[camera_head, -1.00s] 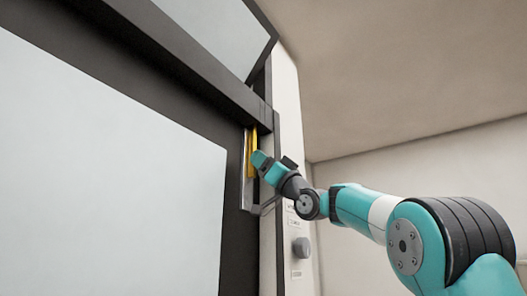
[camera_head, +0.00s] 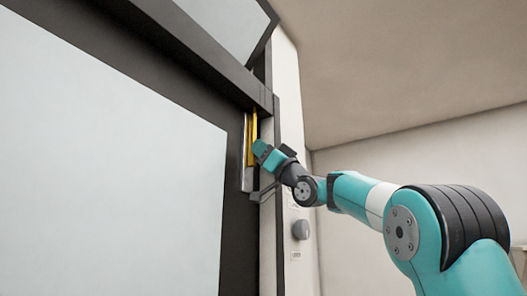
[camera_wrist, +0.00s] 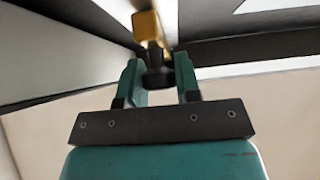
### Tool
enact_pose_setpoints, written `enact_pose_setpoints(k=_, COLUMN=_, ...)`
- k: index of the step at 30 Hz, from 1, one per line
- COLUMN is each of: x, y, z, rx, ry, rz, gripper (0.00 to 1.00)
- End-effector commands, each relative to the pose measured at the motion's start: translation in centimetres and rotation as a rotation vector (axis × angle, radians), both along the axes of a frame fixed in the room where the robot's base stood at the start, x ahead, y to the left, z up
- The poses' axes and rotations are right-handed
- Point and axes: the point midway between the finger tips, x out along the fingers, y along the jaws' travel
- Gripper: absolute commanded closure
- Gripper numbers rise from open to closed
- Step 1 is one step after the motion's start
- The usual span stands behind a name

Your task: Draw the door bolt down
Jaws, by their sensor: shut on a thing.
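The yellow door bolt (camera_head: 252,135) stands upright on a pale metal plate (camera_head: 245,170) at the door's right edge, just below the dark crossbar. My gripper (camera_head: 259,150) reaches it from the right at its lower part. In the wrist view the yellow bolt (camera_wrist: 147,27) runs up and away from a dark knob (camera_wrist: 158,75). The knob sits between the two teal fingers of my gripper, which are shut on it. The fingertips hide part of the bolt in the head view.
The dark door frame (camera_head: 235,215) borders a large pale panel (camera_head: 110,150) on the left. A grey round knob (camera_head: 300,230) with small labels is on the light post below my wrist. A dark bracket (camera_head: 268,192) juts out below the gripper. Open room lies to the right.

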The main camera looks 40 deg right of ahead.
Motion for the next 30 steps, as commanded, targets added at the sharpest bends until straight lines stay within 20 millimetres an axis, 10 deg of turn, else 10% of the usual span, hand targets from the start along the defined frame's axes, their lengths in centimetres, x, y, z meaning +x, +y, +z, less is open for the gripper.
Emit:
enact_pose_setpoints(k=6, x=0.0, y=0.0, z=-3.4, rx=-0.001, ry=0.000, rz=0.000, gripper=1.00)
enact_pose_setpoints(k=16, x=0.2, y=-0.1, z=-3.5, rx=0.001, ry=0.007, rz=0.002, gripper=1.00)
enact_pose_setpoints(k=17, x=0.2, y=-0.1, z=-3.5, rx=0.001, ry=0.007, rz=0.002, gripper=0.65)
enact_pose_setpoints(k=19, x=0.2, y=-0.1, z=-3.5, rx=0.002, ry=0.007, rz=0.001, gripper=0.48)
enact_pose_setpoints(k=30, x=-0.2, y=-0.1, z=-3.7, rx=0.000, ry=0.002, rz=-0.001, gripper=0.45)
